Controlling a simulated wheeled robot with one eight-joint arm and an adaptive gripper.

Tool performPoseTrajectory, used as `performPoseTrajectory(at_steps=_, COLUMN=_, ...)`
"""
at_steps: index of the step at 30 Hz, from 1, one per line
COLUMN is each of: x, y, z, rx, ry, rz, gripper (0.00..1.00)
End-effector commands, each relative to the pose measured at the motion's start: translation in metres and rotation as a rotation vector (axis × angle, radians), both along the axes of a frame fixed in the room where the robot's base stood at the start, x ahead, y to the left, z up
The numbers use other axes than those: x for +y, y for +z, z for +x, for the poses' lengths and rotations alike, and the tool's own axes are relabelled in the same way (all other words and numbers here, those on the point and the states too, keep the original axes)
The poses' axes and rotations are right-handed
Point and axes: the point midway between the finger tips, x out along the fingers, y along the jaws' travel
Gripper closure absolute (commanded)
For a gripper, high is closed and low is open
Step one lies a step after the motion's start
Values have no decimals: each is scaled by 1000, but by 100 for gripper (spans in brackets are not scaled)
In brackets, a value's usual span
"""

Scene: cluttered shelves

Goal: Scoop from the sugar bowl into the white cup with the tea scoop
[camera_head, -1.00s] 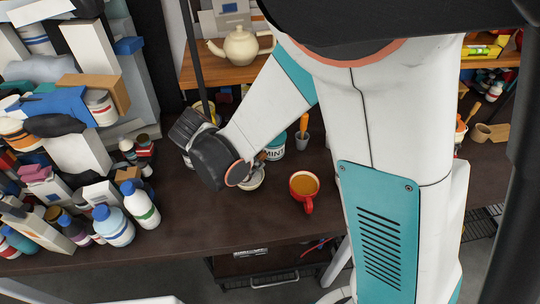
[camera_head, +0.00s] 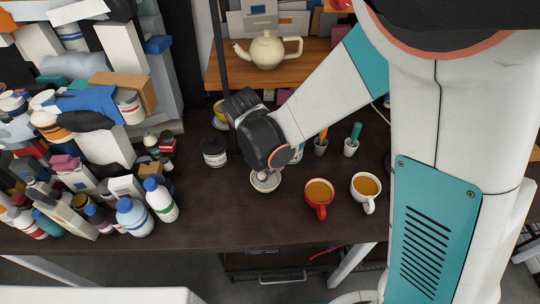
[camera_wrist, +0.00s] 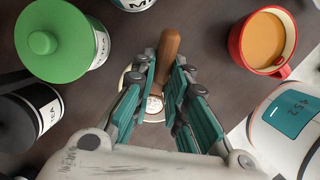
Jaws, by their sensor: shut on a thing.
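My gripper (camera_wrist: 161,76) is shut on the brown wooden handle (camera_wrist: 170,45) of the tea scoop, between its teal fingers. The scoop's head is mostly hidden in the wrist view. The sugar bowl (camera_head: 265,185) is small and pale and sits on the dark table right below my gripper; its rim also shows between the fingers in the wrist view (camera_wrist: 153,119), with something whitish inside. I cannot tell whether the scoop touches the sugar. The white cup (camera_head: 367,203) stands upright to the right, holding an orange-brown drink, outside the wrist view.
A red cup (camera_head: 318,207) with a similar drink stands between bowl and white cup. A green-lidded tea jar (camera_wrist: 62,40) and a black jar (camera_head: 214,152) stand near my gripper. Small pots with handles stand behind; bottles (camera_head: 135,217) crowd the left. The table's front is clear.

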Motion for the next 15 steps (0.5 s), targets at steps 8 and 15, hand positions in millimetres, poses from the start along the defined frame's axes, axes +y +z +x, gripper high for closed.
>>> performPoseTrajectory(at_steps=8, x=-6, y=14, z=3, rx=75, ry=-4, rz=139, gripper=100)
performPoseTrajectory(at_steps=15, x=-7, y=25, z=4, rx=118, ry=-2, rz=220, gripper=100)
